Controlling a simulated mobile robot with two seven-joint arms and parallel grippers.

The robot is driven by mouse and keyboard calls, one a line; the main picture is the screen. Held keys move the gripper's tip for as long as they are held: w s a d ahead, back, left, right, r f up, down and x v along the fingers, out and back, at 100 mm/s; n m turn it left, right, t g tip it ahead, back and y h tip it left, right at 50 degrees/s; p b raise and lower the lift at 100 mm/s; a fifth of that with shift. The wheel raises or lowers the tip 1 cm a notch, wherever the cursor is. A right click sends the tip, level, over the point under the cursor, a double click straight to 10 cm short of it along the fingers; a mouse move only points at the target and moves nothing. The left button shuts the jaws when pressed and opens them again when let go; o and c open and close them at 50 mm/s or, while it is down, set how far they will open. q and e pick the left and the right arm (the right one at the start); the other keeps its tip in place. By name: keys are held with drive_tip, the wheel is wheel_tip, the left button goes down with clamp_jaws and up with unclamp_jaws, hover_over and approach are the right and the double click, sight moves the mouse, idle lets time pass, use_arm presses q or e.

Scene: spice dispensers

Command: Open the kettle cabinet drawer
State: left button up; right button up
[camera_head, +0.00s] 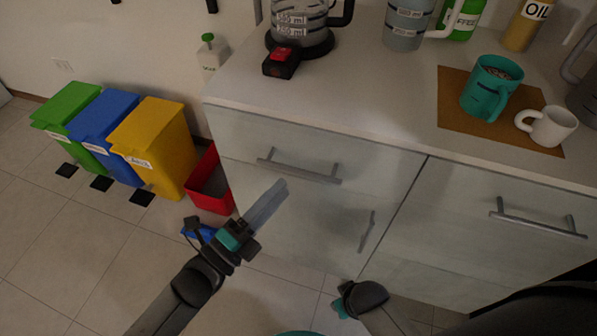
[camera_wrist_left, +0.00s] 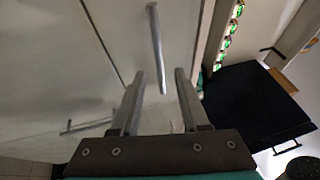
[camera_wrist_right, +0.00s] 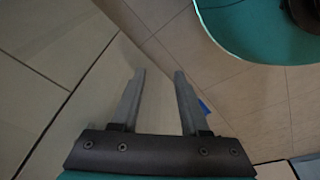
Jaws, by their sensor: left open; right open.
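The pale cabinet front stands below the counter (camera_head: 330,105). Its upper left drawer (camera_head: 235,150), under the kettle (camera_head: 300,22), looks closed and carries a horizontal metal bar handle (camera_head: 300,170). My left gripper (camera_head: 275,195) is open and empty, in front of the drawer and just below the handle in the head view. In the left wrist view, a bar handle (camera_wrist_left: 157,45) appears ahead of the open fingers, roughly in line with the gap; I see no contact. My right gripper (camera_wrist_right: 158,75) is open and empty in the right wrist view, above the floor beside a pale cabinet face.
Green (camera_head: 65,105), blue (camera_head: 105,120) and yellow (camera_head: 155,140) bins and a red box (camera_head: 210,185) stand left of the cabinet. A second drawer handle (camera_head: 538,220) is at right. A teal mug (camera_head: 482,90) and white mug (camera_head: 550,127) stand on the counter.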

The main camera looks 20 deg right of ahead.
sight(299, 170)
use_arm(q)
drive_tip(key=b+x, duration=0.1)
drive_tip(key=x, duration=0.5)
drive_tip(key=shift+w+d, duration=0.2)
use_arm(e)
drive_tip(key=r, duration=0.1)
drive_tip(key=w+r, duration=0.1)
drive_tip(key=shift+w+a+r, duration=0.25)
drive_tip(key=shift+a+r, duration=0.1)
drive_tip(key=shift+r, duration=0.05)
use_arm(q)
clamp_jaws()
idle(0.6)
